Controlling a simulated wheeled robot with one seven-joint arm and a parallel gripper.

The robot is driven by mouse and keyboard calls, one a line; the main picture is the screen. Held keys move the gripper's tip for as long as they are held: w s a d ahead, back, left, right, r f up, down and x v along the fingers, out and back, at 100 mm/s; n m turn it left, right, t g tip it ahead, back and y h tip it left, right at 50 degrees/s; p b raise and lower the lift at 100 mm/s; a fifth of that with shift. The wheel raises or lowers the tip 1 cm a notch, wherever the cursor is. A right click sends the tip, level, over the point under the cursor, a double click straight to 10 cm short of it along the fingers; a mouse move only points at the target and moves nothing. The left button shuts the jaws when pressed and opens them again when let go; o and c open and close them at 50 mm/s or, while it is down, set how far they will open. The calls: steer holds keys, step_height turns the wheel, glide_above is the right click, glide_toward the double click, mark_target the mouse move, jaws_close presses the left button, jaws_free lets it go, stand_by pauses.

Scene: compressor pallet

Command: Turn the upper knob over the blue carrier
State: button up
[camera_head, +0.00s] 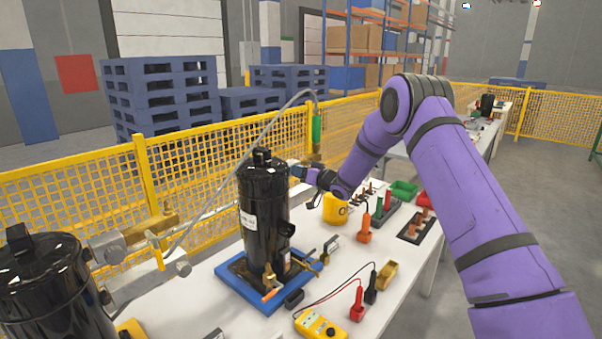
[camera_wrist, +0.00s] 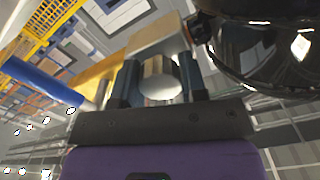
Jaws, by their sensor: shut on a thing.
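The blue carrier (camera_head: 262,306) lies on the white table with a tall black compressor (camera_head: 262,215) upright on it. My gripper (camera_head: 301,172) is at the right of the compressor's upper part in the head view, its fingertips mostly hidden. In the wrist view, my gripper (camera_wrist: 158,76) has its two dark fingers either side of a round silver knob (camera_wrist: 159,80), shut on it. A pale metal block and a brass-coloured part (camera_wrist: 100,78) adjoin the knob. The compressor's glossy black shell (camera_wrist: 265,55) is close by at upper right. The knob is hidden in the head view.
A second black compressor (camera_head: 50,295) and a brass valve fitting (camera_head: 150,229) stand at left. A green tool (camera_head: 316,131) hangs from a grey hose. A yellow meter (camera_head: 320,326), probes and bins crowd the table. A yellow mesh fence (camera_head: 70,205) runs behind.

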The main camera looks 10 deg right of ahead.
steer(key=n, duration=0.6)
steer(key=shift+n, duration=0.3)
steer(key=n, duration=1.2)
steer(key=shift+n, duration=0.3)
steer(key=n, duration=0.5)
steer(key=shift+n, duration=0.4)
steer(key=shift+d, duration=0.1)
steer(key=o, duration=0.9)
steer(key=shift+o, duration=0.2)
steer(key=v, duration=1)
steer(key=shift+s+d, duration=0.2)
steer(key=shift+s, duration=0.15)
